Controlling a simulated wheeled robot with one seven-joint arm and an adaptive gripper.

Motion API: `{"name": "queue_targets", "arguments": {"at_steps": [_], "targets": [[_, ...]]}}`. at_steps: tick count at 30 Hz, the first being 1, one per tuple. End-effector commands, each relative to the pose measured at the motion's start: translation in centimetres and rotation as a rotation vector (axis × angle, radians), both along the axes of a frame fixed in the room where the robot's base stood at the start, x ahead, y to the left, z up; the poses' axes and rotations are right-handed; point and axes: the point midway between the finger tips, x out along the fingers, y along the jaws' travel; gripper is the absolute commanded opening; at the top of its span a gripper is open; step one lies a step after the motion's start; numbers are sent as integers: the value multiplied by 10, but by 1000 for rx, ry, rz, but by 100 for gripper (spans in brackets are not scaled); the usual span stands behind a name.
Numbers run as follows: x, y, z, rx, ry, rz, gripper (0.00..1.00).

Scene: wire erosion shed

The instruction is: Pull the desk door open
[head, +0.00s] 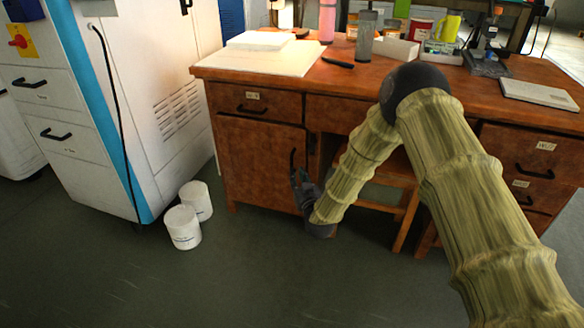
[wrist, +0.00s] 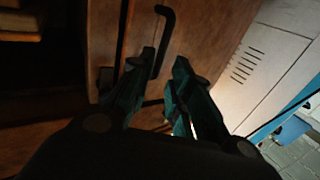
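The brown wooden desk door (head: 255,165) is at the desk's left end, below a drawer. It looks shut or nearly so; a dark line runs along its handle-side edge in the wrist view. Its black bar handle (head: 292,160) stands upright near the right edge and also shows in the wrist view (wrist: 168,28). My gripper (head: 300,180) is low at the handle, in front of the door. In the wrist view its two fingers (wrist: 165,60) are apart, with the handle's lower part between or just beyond their tips. I cannot tell whether they touch it.
A white machine cabinet (head: 165,75) stands left of the desk. Two white tubs (head: 184,228) sit on the floor beside it. A wooden chair (head: 400,200) is in the knee space, behind my arm. The floor before the door is clear.

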Motion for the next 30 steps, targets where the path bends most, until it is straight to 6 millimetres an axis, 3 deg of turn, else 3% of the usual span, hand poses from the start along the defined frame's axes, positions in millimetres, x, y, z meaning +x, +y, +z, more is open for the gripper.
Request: {"name": "queue_targets", "arguments": {"at_steps": [9, 15, 28, 30], "targets": [[50, 14, -3, 1, -1, -1, 20], [70, 20, -2, 1, 0, 0, 20], [77, 22, 0, 1, 1, 0, 20], [77, 22, 0, 1, 1, 0, 9]]}}
